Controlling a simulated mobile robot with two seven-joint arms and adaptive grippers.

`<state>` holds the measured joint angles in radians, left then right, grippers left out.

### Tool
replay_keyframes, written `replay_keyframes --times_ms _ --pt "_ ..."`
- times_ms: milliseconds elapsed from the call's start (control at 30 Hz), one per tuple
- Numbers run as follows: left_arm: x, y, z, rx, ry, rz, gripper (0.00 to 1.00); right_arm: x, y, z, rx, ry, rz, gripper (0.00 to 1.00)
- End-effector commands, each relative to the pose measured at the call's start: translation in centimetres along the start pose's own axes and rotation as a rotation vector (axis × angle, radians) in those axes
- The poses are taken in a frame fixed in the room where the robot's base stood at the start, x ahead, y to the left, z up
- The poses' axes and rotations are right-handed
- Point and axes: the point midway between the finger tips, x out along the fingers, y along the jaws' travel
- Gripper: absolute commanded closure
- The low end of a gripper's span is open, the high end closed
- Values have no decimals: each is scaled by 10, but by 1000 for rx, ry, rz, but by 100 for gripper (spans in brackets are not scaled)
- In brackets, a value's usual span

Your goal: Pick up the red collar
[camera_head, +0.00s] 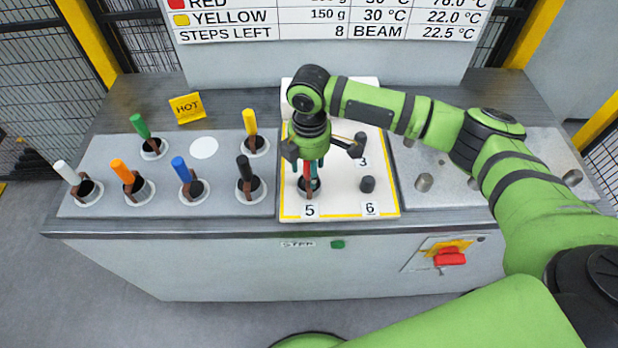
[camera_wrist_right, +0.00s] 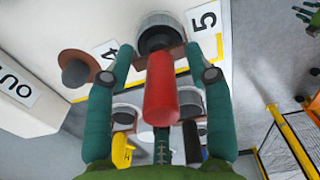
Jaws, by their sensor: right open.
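The red collar's upright handle (camera_wrist_right: 160,90) stands between the two fingers of my right gripper in the right wrist view. In the head view, the collar's dark ring (camera_head: 309,187) sits at the spot marked 5 on the white panel, with its handle mostly hidden under the gripper. My right gripper (camera_head: 320,152) is open and points down over it. In the right wrist view its teal fingers (camera_wrist_right: 160,75) are on either side of the handle, with gaps visible.
Collars with green (camera_head: 140,126), yellow (camera_head: 250,122), white (camera_head: 66,172), orange (camera_head: 122,171), blue (camera_head: 181,169) and black (camera_head: 244,167) handles stand on the grey plate to the left. A HOT sign (camera_head: 187,108) stands behind.

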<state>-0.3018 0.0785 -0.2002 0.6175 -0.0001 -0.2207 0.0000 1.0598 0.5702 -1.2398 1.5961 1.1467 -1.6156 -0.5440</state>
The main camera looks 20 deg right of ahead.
Motion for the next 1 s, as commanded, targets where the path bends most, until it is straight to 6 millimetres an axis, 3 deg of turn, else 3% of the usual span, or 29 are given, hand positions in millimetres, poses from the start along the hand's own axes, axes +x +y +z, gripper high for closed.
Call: replay_keyframes --times_ms 67,100,200,300,333,400,767,1000 --pt "0 0 -3 0 4 -1 63 0 0 0 0 0 0 51" --pt "0 -1 -3 0 5 -1 63 0 0 0 0 0 0 67" --pt "0 -1 -3 -1 5 -1 63 0 0 0 0 0 0 100" --pt "0 -1 -4 -1 6 -1 63 0 0 0 0 0 0 100" --pt "0 -1 -4 -1 6 -1 63 0 0 0 0 0 0 70" --pt "0 -1 -4 -1 6 -1 63 0 0 0 0 0 0 47" --pt "1 -1 -4 -1 7 -1 63 -2 0 0 1 1 1 47" --pt "14 -1 -3 -1 7 -1 63 -26 3 0 2 3 5 47"
